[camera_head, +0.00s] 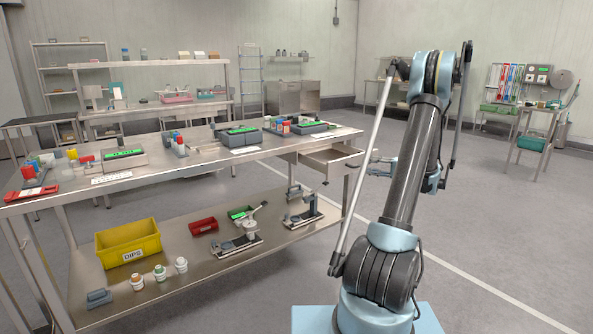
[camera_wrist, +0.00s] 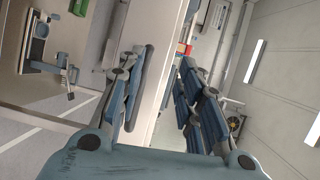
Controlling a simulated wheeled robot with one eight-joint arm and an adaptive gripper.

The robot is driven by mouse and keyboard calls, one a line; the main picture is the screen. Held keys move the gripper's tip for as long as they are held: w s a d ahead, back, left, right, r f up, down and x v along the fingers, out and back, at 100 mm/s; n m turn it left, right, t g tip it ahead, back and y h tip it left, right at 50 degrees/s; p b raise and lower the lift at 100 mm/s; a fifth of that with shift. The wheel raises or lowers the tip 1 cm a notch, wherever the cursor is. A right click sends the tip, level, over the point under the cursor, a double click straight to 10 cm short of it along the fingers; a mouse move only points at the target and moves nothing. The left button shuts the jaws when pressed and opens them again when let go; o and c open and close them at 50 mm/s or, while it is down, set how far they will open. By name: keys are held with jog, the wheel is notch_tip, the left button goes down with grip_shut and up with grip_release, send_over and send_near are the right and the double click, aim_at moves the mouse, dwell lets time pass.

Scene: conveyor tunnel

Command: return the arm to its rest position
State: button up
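My arm rises at the right of the head view, folded up with its elbow high. My gripper (camera_head: 380,166) shows partly behind the arm, near the right end of the steel workbench (camera_head: 225,168). The wrist view is turned sideways. The bench and a shelf device (camera_wrist: 38,45) show at its left, apart from the fingers.
An open drawer (camera_head: 330,162) juts from the bench's right end, close to the gripper. A yellow bin (camera_head: 128,244) and several small items sit on the lower shelf. A stand with a green bin (camera_head: 531,143) is at the far right. The floor (camera_head: 480,220) right of the arm is clear.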

jog(key=s+a+r+n+g+h, duration=0.1)
jog(key=s+a+r+g+h, duration=0.15)
jog(key=s+a, duration=0.7)
jog(key=s+a+r+n+g+h, duration=0.1)
jog(key=s+a+g+h, duration=0.25)
jog(key=s+a, duration=0.6)
jog(key=s+d+f+n+h, duration=0.1)
jog(key=s+f+h, duration=0.3)
jog(key=s, duration=0.9)
jog(key=s+d+f+n+h, duration=0.2)
jog(key=s+d+f+h, duration=0.2)
jog(key=s, duration=0.9)
notch_tip(320, 180, down, 2)
jog(key=shift+s+f+h, duration=0.1)
jog(key=shift+s+h, duration=0.05)
jog(key=shift+h, duration=0.45)
jog(key=shift+w+f, duration=0.15)
jog(key=shift+w, duration=0.25)
